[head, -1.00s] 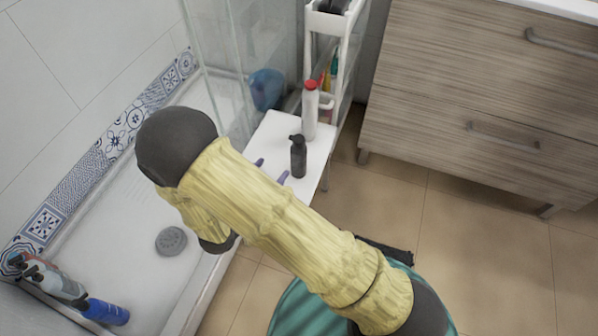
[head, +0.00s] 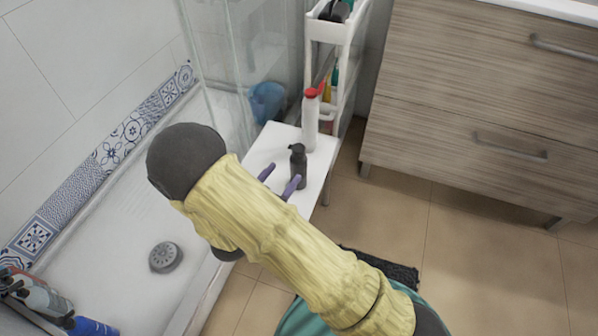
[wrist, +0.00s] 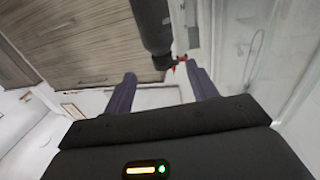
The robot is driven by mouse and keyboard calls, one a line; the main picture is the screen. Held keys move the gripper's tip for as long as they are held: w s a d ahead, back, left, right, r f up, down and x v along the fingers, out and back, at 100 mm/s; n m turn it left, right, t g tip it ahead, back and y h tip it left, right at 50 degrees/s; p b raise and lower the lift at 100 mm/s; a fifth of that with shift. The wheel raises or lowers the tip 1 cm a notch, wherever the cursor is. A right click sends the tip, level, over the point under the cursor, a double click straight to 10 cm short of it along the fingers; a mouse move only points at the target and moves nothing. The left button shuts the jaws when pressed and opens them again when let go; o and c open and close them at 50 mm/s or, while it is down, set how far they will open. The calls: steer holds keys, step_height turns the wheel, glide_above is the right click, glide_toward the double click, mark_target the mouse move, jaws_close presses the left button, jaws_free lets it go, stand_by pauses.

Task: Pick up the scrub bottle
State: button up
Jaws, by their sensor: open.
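A dark pump bottle (head: 298,170) stands upright on a small white bench (head: 320,160). A white bottle with a red cap (head: 310,122) stands behind it on the same bench. No label is readable, so I cannot tell by text which is the scrub bottle. My gripper (head: 279,180) is open, with two purple fingers just in front and left of the dark bottle. In the wrist view my gripper (wrist: 160,77) has nothing between its fingertips. The dark bottle (wrist: 151,25) is ahead of them there, its pump end near the right finger.
A narrow white shelf cart (head: 338,30) stands behind the bench. A wooden drawer cabinet (head: 470,100) is at right, a glass shower screen (head: 220,60) at left. A blue bucket (head: 267,100) is behind the bench. Tiled floor (head: 480,250) is clear at right.

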mark_target(295, 159)
steer(key=b+x, duration=0.1)
steer(key=x, duration=0.4)
steer(key=shift+w+d+f, duration=0.1)
steer(key=shift+w, duration=0.25)
steer(key=b+x, duration=0.3)
steer(key=x, duration=0.1)
steer(key=shift+w+d, duration=0.2)
steer(key=shift+w, duration=0.1)
steer(key=shift+w+d+r, duration=0.15)
steer(key=shift+w+r, duration=0.1)
steer(key=shift+r, duration=0.05)
jaws_close()
